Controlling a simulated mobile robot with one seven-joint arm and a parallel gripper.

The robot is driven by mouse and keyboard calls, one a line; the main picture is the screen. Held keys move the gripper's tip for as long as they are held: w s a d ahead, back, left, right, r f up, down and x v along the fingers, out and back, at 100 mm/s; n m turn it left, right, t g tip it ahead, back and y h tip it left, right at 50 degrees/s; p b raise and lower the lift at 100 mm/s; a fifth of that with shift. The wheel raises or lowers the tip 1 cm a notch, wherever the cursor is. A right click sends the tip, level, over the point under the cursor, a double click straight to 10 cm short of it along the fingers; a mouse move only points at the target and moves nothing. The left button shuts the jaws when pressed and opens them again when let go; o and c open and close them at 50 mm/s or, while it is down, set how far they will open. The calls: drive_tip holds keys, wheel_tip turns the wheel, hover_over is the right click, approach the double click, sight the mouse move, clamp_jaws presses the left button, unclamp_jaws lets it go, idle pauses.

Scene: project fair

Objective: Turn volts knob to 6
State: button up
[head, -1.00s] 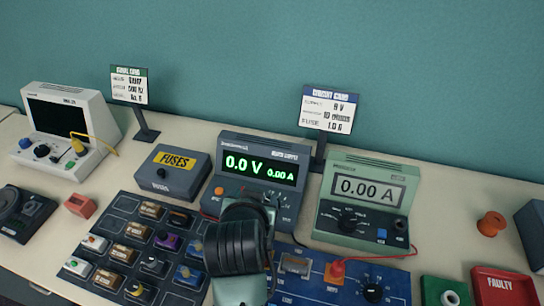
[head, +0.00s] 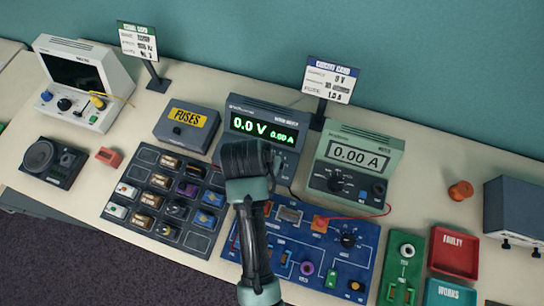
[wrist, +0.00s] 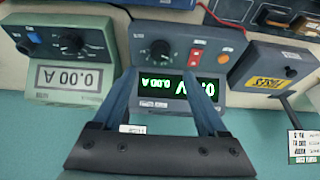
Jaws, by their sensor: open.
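The power supply (head: 262,118) stands at the back of the table. Its green display reads 0.0 V and 0.00 A. In the wrist view it appears upside down (wrist: 175,62), with a red switch and an orange button on its face. My arm hides most of its lower face in the head view, and I cannot make out the volts knob's pointer or scale. My gripper (wrist: 163,82) is open and empty, its two fingers apart in front of the supply's face. In the head view it hides its own fingertips.
The green meter (head: 357,165) reads 0.00 A, close right of the supply. The fuses box (head: 187,124) stands left. The blue circuit board (head: 300,245) and a dark fuse tray (head: 165,190) lie in front. A circuit card (head: 330,80) stands behind.

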drive_tip(key=x, duration=1)
drive_tip(key=shift+w+f+p, duration=0.2)
drive_tip(key=shift+p, duration=0.2)
drive_tip(key=shift+c, duration=0.3)
clamp_jaws()
